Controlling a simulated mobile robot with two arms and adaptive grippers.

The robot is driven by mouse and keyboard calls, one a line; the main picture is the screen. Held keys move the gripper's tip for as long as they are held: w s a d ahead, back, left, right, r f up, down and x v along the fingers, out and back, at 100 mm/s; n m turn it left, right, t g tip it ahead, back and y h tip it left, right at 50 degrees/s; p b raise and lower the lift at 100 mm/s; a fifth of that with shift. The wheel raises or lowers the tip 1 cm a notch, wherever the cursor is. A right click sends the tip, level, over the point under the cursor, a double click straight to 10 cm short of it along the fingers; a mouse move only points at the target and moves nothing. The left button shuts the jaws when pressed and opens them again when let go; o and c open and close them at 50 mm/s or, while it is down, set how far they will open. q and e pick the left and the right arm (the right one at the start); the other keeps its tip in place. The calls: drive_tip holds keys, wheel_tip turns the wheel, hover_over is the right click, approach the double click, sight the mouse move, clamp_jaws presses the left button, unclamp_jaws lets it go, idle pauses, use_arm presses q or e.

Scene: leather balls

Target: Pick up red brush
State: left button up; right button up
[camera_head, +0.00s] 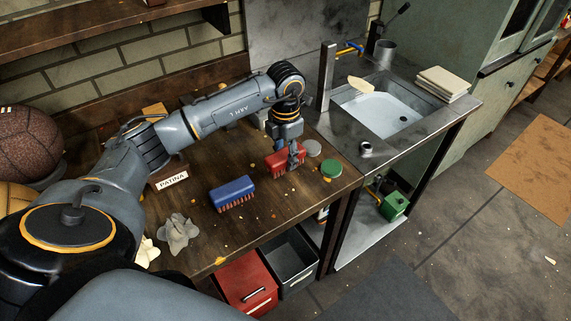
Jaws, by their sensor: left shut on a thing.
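The red brush (279,165) is at the right part of the wooden workbench (215,230). My left arm reaches in from the left, and its gripper (292,158) points down over the red brush. The gripper is shut on the brush; its fingers cover part of the brush's right side. I cannot tell whether the brush touches the bench or is slightly raised. My right gripper is not in view.
A blue brush (232,191) lies left of the red one. A green round tin (332,168) and a grey one (312,148) stand close on the right. A grey cloth (177,233) and a PATINA sign (172,180) are nearer my arm. A sink (385,112) is beyond.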

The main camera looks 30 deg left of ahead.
use_arm(q)
drive_tip(key=s+d+r+b, duration=0.2)
drive_tip(key=s+d+r, duration=0.7)
drive_tip(key=s+r, duration=0.1)
drive_tip(key=shift+d, duration=0.35)
